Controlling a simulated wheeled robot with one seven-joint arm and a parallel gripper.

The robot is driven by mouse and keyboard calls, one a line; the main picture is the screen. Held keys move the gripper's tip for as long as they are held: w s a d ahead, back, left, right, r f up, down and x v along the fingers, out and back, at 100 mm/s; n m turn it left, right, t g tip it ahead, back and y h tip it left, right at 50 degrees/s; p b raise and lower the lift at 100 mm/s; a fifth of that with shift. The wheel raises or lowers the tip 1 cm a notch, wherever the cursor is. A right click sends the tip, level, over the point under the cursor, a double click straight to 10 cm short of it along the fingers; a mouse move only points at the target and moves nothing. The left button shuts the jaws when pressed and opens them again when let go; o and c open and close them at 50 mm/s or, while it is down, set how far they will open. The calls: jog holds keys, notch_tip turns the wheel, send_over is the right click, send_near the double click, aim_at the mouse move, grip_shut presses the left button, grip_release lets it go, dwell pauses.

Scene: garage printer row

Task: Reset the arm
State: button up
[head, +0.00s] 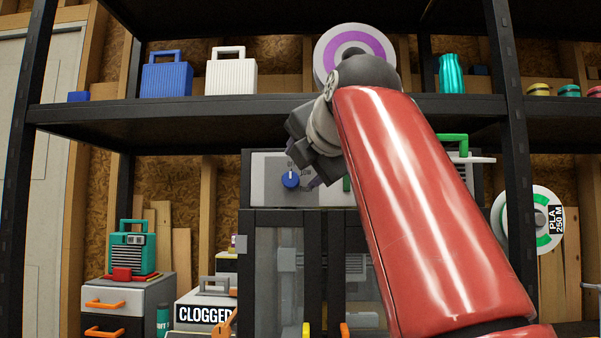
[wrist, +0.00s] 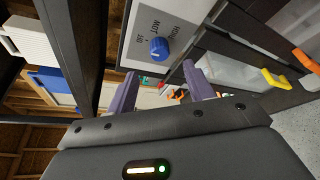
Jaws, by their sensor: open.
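My gripper (head: 303,175) is open and empty, raised in front of the control panel of a dark cabinet. My red arm reaches up from the lower right and hides part of the cabinet. In the wrist view the two purple-grey fingers of my gripper (wrist: 160,88) stand apart with nothing between them. The blue knob (wrist: 159,49) is on the panel just beyond the fingertips, with OFF, LOW and HIGH lettered around it. The knob (head: 290,180) also shows in the head view, left of my gripper. I see no contact with it.
A black shelf (head: 230,108) runs above the cabinet, close to my gripper, holding a blue bin (head: 167,78), a white bin (head: 231,76) and a purple-ringed spool (head: 335,45). Cabinet doors (head: 285,270) are below. A drawer unit (head: 125,305) and a CLOGGED box (head: 203,312) stand left.

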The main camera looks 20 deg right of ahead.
dwell(0.5)
jog(key=s+d+f+m+g+y, duration=0.1)
jog(key=d+f+m+g, duration=0.15)
jog(key=f+m, duration=0.45)
jog(key=s+d+f+m+g, duration=0.1)
jog(key=d+f+m, duration=0.25)
jog(key=f, duration=0.75)
jog(key=s+a+f+m+g, duration=0.2)
jog(key=s+f+m, duration=0.2)
jog(key=f, duration=0.7)
jog(key=s+a+f+m+g, duration=0.2)
jog(key=s+f+m, duration=0.3)
jog(key=s+f, duration=0.3)
jog(key=s+a+f+m+g+h, duration=0.1)
jog(key=s+f+m, duration=0.4)
jog(key=f, duration=1.1)
jog(key=shift+s+a+f+g, duration=0.2)
jog(key=shift+s+a+g, duration=0.45)
jog(key=shift+s+a, duration=0.25)
